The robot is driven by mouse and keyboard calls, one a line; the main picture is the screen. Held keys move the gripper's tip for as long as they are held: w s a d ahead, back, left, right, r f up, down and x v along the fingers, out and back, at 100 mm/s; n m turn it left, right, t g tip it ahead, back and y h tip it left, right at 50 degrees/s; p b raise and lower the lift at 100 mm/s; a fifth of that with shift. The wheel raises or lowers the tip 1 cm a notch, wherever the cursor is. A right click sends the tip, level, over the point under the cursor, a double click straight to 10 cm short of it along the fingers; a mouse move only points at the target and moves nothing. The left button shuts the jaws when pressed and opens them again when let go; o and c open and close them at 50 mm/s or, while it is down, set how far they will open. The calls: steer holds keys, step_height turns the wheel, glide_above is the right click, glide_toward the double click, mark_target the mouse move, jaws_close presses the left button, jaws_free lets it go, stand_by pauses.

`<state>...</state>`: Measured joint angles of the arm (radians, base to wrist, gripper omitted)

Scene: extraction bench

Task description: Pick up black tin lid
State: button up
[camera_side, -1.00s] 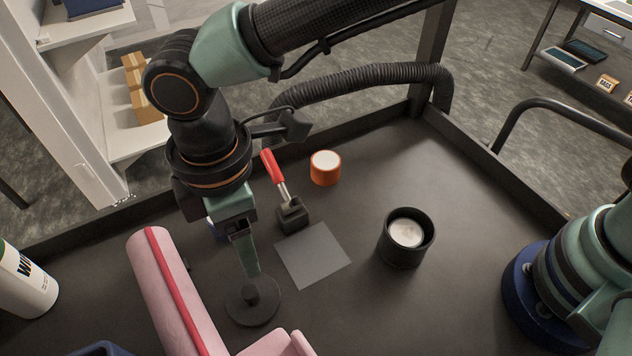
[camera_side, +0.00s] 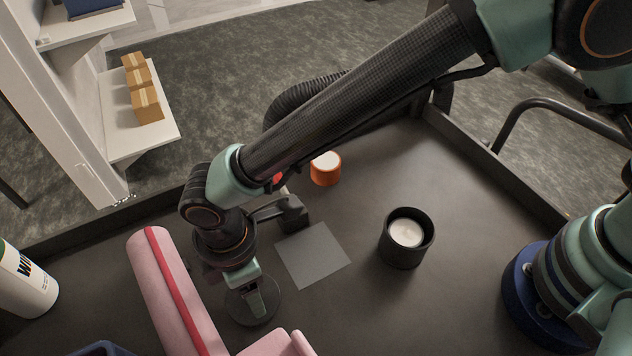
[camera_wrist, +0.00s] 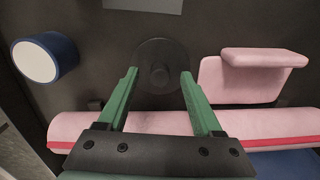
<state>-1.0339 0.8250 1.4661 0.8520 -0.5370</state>
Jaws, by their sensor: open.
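The black tin lid (camera_side: 252,312) is a flat round disc lying on the dark bench, partly hidden by my gripper in the side view. In the wrist view the lid (camera_wrist: 162,48) shows its raised round knob at its middle. My gripper (camera_wrist: 160,73) is open, with its green fingers to either side of the knob. In the side view my gripper (camera_side: 256,302) is over the lid; I cannot tell whether the fingers touch it. An open black tin (camera_side: 402,254) with white contents stands to the right.
A pink padded object with a red stripe (camera_side: 165,275) lies close left of the lid, and another pink piece (camera_side: 280,343) close in front. A grey square plate (camera_side: 313,256) lies to the right. An orange pot (camera_side: 326,175) stands behind. A blue-and-white cylinder (camera_wrist: 45,60) lies left in the wrist view.

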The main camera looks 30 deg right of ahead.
steer(key=shift+f, duration=0.5)
jaws_close()
steer(key=shift+r, duration=0.15)
